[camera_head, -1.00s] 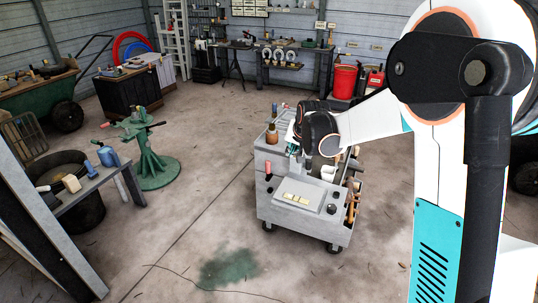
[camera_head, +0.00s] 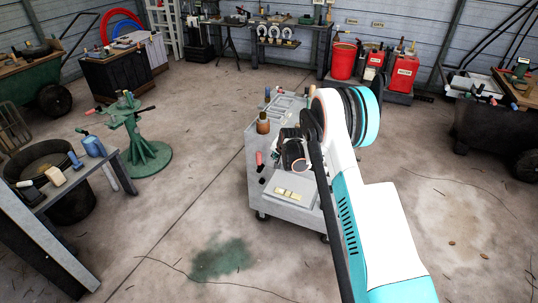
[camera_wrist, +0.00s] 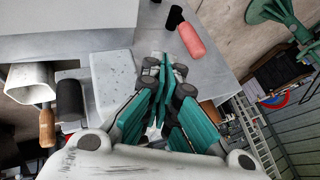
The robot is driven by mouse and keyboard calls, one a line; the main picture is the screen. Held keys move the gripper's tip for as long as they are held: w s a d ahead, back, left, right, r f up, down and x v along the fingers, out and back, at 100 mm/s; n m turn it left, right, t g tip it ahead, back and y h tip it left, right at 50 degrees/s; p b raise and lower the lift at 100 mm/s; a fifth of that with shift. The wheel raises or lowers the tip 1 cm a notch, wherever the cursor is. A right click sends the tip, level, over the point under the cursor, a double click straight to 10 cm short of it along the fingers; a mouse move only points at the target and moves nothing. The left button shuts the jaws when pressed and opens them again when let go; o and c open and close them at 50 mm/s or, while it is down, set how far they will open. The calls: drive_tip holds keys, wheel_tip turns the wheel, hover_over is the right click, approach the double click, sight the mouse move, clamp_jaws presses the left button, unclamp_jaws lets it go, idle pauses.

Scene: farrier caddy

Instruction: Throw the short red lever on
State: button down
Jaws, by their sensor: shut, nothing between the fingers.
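The short red lever (camera_head: 258,157) stands on the left edge of the grey caddy (camera_head: 283,209). In the wrist view the lever's pink-red grip (camera_wrist: 191,40) points down-right from a black part (camera_wrist: 174,17), over the caddy's grey top. My gripper (camera_wrist: 165,62) has its green fingers together, with nothing between them. In the wrist image its tips lie below and left of the red grip, and a gap shows between them. In the head view my arm hides the fingertips and part of the caddy top.
A brown bottle (camera_head: 263,123) stands at the caddy's back left. A raised panel with pale labels (camera_head: 289,192) is at its front. A green stand (camera_head: 146,155) and a bench (camera_head: 72,187) are to the left. Open floor lies between them and the caddy.

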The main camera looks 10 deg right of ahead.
sight(260, 161)
drive_tip(key=w+a+f+b, duration=0.1)
drive_tip(key=w+f, duration=0.1)
drive_tip(key=w, duration=0.1)
drive_tip(key=w+a+f+b, duration=0.1)
drive_tip(key=w+f+b, duration=0.1)
drive_tip(key=f, duration=0.1)
drive_tip(key=w+a+f+b, duration=0.1)
drive_tip(key=w+f+b, duration=0.1)
drive_tip(key=w, duration=0.1)
drive_tip(key=shift+w+a+f, duration=0.1)
drive_tip(key=shift+w+f, duration=0.2)
drive_tip(key=shift+a+r, duration=0.1)
